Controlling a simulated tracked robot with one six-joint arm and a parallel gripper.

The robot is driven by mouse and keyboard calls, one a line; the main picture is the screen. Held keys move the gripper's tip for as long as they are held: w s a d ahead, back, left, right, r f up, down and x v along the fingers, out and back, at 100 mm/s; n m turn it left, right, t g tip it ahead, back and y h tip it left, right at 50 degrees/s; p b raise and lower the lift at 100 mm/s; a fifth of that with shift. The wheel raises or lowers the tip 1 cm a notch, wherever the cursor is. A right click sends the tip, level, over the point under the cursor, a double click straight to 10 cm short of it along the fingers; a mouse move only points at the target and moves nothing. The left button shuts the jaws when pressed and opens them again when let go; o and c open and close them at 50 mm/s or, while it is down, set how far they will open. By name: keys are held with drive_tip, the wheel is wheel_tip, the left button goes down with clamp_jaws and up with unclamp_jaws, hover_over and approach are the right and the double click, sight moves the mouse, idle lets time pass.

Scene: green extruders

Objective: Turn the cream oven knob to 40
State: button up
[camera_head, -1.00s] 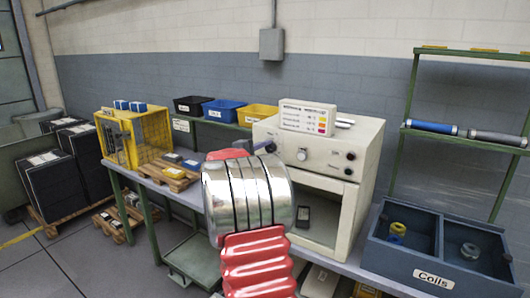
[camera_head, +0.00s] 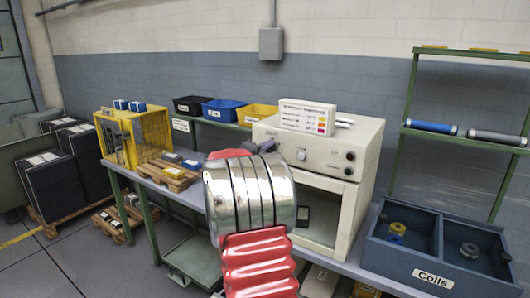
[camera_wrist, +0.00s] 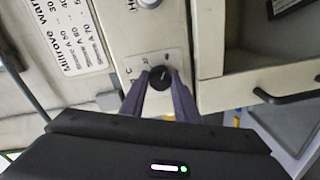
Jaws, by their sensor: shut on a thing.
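The cream oven (camera_head: 330,160) stands on the bench, its control panel facing me. In the wrist view, a dark round knob (camera_wrist: 160,79) with a pale pointer line sits on the oven's cream panel (camera_wrist: 143,45). My gripper (camera_wrist: 160,82) is shut on this knob, one finger on each side. Small scale marks and letters surround the knob, but I cannot read which value its pointer meets. In the head view my gripper (camera_head: 262,147) is at the panel's left end, and the held knob is hidden behind it and my arm.
A printed chart box (camera_head: 307,116) stands on the oven. The blue coil tray (camera_head: 420,235) is to the right, a yellow cage (camera_head: 135,138) and small pallet (camera_head: 167,175) to the left.

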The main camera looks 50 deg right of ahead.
drive_tip(key=shift+s+d+f, duration=0.1)
drive_tip(key=shift+s+f, duration=0.05)
drive_tip(key=shift+f, duration=0.05)
drive_tip(key=o, duration=1)
drive_tip(key=shift+r, duration=0.1)
drive_tip(key=shift+o, duration=0.2)
drive_tip(key=shift+a, duration=0.2)
drive_tip(key=s+a, duration=0.1)
drive_tip(key=a, duration=1.2)
drive_tip(key=shift+s+a+r, duration=0.2)
drive_tip(key=shift+s+r, duration=0.05)
drive_tip(key=shift+r, duration=0.05)
